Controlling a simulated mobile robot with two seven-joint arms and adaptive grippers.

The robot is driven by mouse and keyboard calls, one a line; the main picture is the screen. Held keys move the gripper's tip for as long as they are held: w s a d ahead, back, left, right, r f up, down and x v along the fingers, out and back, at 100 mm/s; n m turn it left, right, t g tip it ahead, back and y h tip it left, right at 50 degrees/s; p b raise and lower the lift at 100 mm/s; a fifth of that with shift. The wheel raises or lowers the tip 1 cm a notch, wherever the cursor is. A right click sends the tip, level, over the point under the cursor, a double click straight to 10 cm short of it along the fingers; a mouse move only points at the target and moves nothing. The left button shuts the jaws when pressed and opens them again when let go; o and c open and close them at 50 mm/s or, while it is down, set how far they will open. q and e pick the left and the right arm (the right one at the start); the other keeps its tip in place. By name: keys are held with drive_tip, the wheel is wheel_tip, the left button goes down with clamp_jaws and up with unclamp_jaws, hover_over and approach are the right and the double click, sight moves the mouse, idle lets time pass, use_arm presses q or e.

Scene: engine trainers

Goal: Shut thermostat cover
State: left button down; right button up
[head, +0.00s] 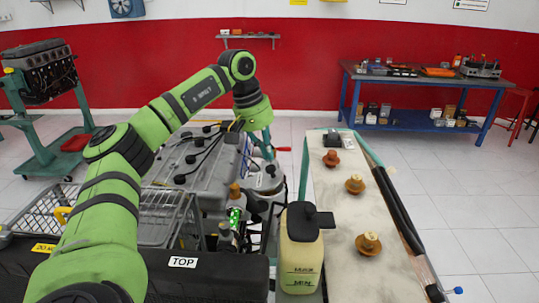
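My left arm reaches in from the left, over the grey engine (190,160), and bends down at its wrist. My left gripper (237,126) is at the end of this arm, above the engine's right part. It is small and mostly hidden against the engine and dark cables, so I cannot tell whether its fingers are open or shut. Dark parts with a small green-lit piece (235,217) are at the engine's near right end. I cannot clearly make out the thermostat cover or its position among these parts. My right gripper is not in view.
A cream bottle with a black cap (301,252) stands right of the engine. A pale bench (338,210) carries brown-orange parts (354,184) (368,243). A wire basket (160,215) is at the left. A blue workbench (425,78) stands at the back right.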

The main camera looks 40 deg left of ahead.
sight(280, 176)
use_arm(q)
drive_tip(key=shift+p+x, duration=0.3)
drive_tip(key=shift+x, duration=0.95)
drive_tip(key=w+d+f, duration=0.1)
drive_tip(key=d+f+b, duration=0.1)
drive_tip(key=shift+w+f, duration=0.4)
drive_tip(key=shift+s, duration=0.1)
drive_tip(key=v, duration=1.2)
drive_tip(key=shift+r, duration=0.15)
